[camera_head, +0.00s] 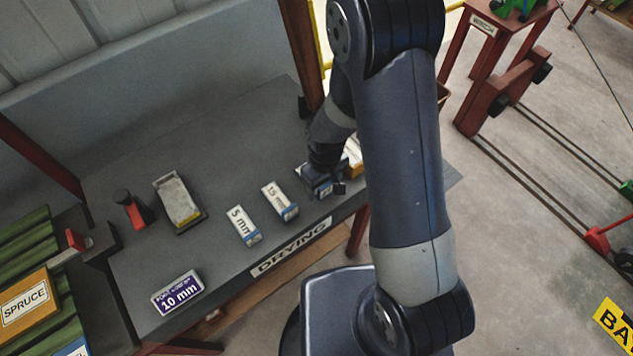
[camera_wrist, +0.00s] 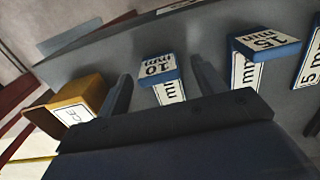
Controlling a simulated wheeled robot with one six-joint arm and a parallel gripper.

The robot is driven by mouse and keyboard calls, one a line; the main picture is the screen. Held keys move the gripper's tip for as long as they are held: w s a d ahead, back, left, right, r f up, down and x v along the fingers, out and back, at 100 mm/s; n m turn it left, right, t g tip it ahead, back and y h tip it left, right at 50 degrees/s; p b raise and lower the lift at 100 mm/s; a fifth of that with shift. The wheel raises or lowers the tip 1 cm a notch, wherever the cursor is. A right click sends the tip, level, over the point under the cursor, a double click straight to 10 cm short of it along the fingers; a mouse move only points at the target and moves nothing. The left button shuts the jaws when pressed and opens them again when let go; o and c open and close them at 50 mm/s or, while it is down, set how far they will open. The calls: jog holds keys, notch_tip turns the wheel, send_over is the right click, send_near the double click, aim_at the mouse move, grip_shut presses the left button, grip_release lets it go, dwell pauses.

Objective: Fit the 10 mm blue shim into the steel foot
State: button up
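The 10 mm blue shim (camera_wrist: 158,70) is a blue block with white labels. In the wrist view it stands between the two fingers of my gripper (camera_wrist: 163,85), with a gap on each side. The gripper is open and holds nothing. In the head view my gripper (camera_head: 322,183) is low over the table's right part and mostly hides the shim. A pale grey metal piece with a dark base (camera_head: 178,203), which may be the steel foot, sits on the table's left half.
The 15 mm shim (camera_head: 280,201) and 5 mm shim (camera_head: 243,226) stand left of my gripper. A purple 10 mm card (camera_head: 177,292) is at the front left. An orange box (camera_wrist: 80,105) stands close beside the gripper. A red and black object (camera_head: 133,209) is beside the metal piece.

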jog(key=c, duration=1)
jog(key=shift+r, duration=0.15)
jog(key=shift+c, duration=0.2)
notch_tip(320, 180, up, 10)
jog(key=b, duration=0.1)
